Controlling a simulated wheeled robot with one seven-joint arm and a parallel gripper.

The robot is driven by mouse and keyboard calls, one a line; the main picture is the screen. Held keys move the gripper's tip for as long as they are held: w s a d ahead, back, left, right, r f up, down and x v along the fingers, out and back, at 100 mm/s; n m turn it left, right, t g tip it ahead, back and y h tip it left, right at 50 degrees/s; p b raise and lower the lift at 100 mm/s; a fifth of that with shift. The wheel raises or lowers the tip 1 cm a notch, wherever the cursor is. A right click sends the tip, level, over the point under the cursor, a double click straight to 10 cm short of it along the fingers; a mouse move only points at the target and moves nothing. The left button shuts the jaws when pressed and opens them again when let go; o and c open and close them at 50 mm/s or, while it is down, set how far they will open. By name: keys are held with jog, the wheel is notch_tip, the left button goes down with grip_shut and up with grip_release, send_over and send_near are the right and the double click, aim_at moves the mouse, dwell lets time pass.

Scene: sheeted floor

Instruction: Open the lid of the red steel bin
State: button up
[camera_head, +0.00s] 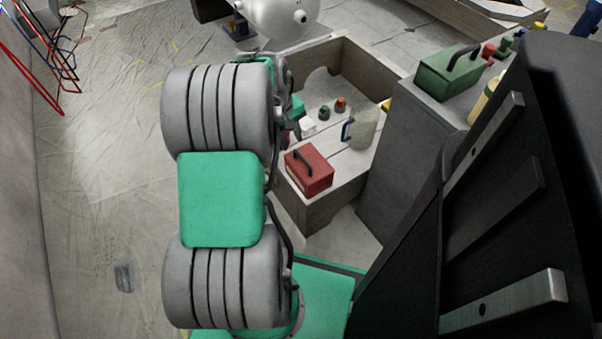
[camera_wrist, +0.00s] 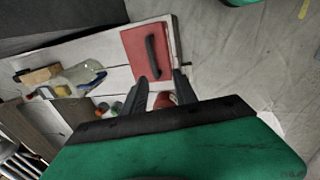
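The red steel bin (camera_head: 311,177) is a small red box with a dark bar handle on its lid. It sits at the near corner of a boxy bench (camera_head: 325,205), and its lid looks shut. In the wrist view the bin (camera_wrist: 133,62) is just beyond my fingertips, with its handle upright in the picture. My gripper (camera_wrist: 161,76) has its two dark fingers spread apart, with no thing clasped between them. The fingertips appear near the bin's lower edge; whether they touch it I cannot tell. In the head view my arm mostly hides the gripper.
A clear jug with a blue handle (camera_head: 360,128) and small capped items (camera_head: 324,113) stand behind the bin. A grey cabinet (camera_head: 405,175) bearing a green box (camera_head: 447,74) rises at the right. A rounded red thing (camera_wrist: 164,100) shows between my fingers. Sheeted floor at left is open.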

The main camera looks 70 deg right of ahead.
aim_at(303, 159)
jog(key=s+f+b, duration=0.1)
jog(key=f, duration=0.2)
jog(key=s+d+f+b, duration=0.1)
jog(key=f, duration=0.2)
jog(key=s+d+f, duration=0.1)
jog(key=f, duration=0.2)
jog(key=shift+s+f+b, duration=0.1)
jog(key=shift+b, duration=0.3)
jog(key=shift+a, duration=0.1)
grip_shut()
dwell(0.7)
